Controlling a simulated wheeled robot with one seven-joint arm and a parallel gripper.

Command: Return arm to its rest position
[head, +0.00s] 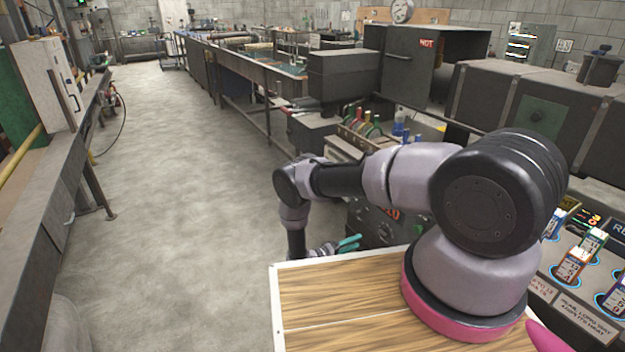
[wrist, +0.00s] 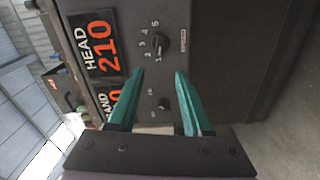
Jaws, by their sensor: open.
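My gripper (head: 347,245) is in the head view, low beside the far edge of the wooden board, in front of a dark machine. Its teal fingers point to the right. In the wrist view my gripper (wrist: 159,75) shows two teal fingers spread apart, with nothing between them. Behind them is the machine's dark panel (wrist: 222,55), with orange "HEAD 210" digits and a numbered speed knob (wrist: 159,44). My arm is bent out over the board, forward and to the left.
The wooden board (head: 335,295) with a white edge lies under my arm. Boxed items (head: 573,264) stand on a panel at right. A long workbench (head: 245,65) runs behind, and a grey bench (head: 45,215) is at left. The concrete floor (head: 165,190) between is clear.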

